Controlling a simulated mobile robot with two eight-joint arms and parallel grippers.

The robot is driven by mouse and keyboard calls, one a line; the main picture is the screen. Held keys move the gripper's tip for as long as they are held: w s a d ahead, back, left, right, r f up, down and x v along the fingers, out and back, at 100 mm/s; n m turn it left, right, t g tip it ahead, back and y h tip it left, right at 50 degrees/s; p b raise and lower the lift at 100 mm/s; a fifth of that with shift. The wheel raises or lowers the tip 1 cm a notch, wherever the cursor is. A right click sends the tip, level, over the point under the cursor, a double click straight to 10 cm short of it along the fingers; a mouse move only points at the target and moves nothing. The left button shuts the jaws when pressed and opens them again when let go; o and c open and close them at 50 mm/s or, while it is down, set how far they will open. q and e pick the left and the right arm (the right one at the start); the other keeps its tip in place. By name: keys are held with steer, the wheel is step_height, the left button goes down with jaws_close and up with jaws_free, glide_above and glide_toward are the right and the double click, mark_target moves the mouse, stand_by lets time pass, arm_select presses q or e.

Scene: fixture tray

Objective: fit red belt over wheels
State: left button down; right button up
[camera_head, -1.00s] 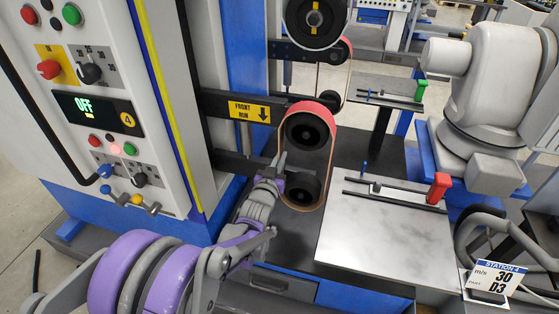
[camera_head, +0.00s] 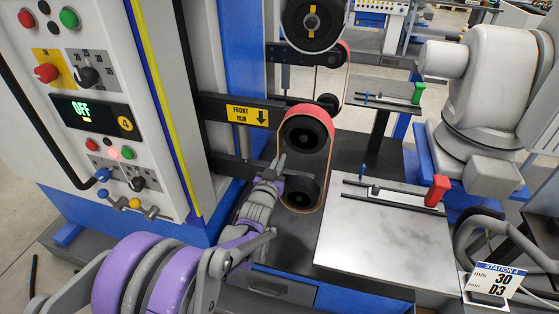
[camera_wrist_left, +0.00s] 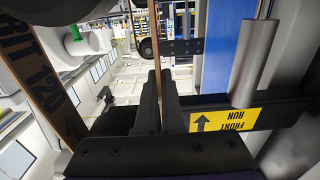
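The red belt (camera_head: 312,109) has a tan inner side and loops around the upper black wheel (camera_head: 305,134) and the lower black wheel (camera_head: 300,192) in the head view. My left gripper (camera_head: 279,165) is at the belt's left run, between the two wheels. In the left wrist view its dark fingers (camera_wrist_left: 161,95) are closed on a thin edge-on strip of the belt (camera_wrist_left: 156,50). The other run, printed "GRIT 120" (camera_wrist_left: 38,75), shows at the left there. Whether the belt sits fully across both wheels I cannot tell. My right gripper is out of view.
A control panel (camera_head: 92,100) reading OFF stands left. The arm labelled "FRONT RUN" (camera_head: 248,115) is just above my gripper. A metal plate (camera_head: 375,240) with a red-handled bar (camera_head: 437,190) lies right of the wheels. A large pale grey machine (camera_head: 490,90) stands farther right.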

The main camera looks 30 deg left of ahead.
arm_select(q)
steer(key=shift+f, duration=0.25)
steer(key=c, duration=0.7)
jaws_free()
steer(key=v, duration=1.1)
stand_by(0.7)
